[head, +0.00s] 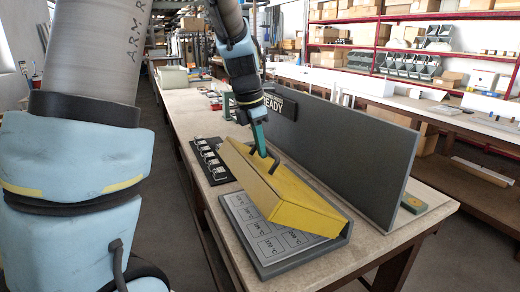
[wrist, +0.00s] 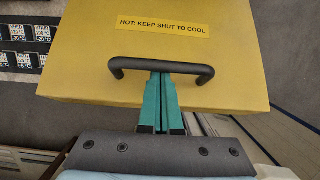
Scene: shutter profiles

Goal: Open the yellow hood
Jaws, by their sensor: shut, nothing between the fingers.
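The yellow hood (head: 285,200) sits tilted over a grey base (head: 270,240) with printed temperature squares, and its left edge appears raised above that base. It also fills the upper wrist view (wrist: 210,50), with a label reading "HOT: KEEP SHUT TO COOL". A dark bar handle (head: 273,163) stands on the hood and shows in the wrist view (wrist: 125,66). My gripper (head: 262,150) is shut, with its green fingertips (wrist: 160,78) at the middle of the handle bar. The bar hides the very tips, so I cannot tell whether they touch it.
A tall dark grey panel (head: 345,145) with a "READY" sign (head: 280,104) stands along the hood's right side. A black strip of small labelled blocks (head: 210,160) lies to the left. The bench's front edge (head: 385,240) is mostly bare.

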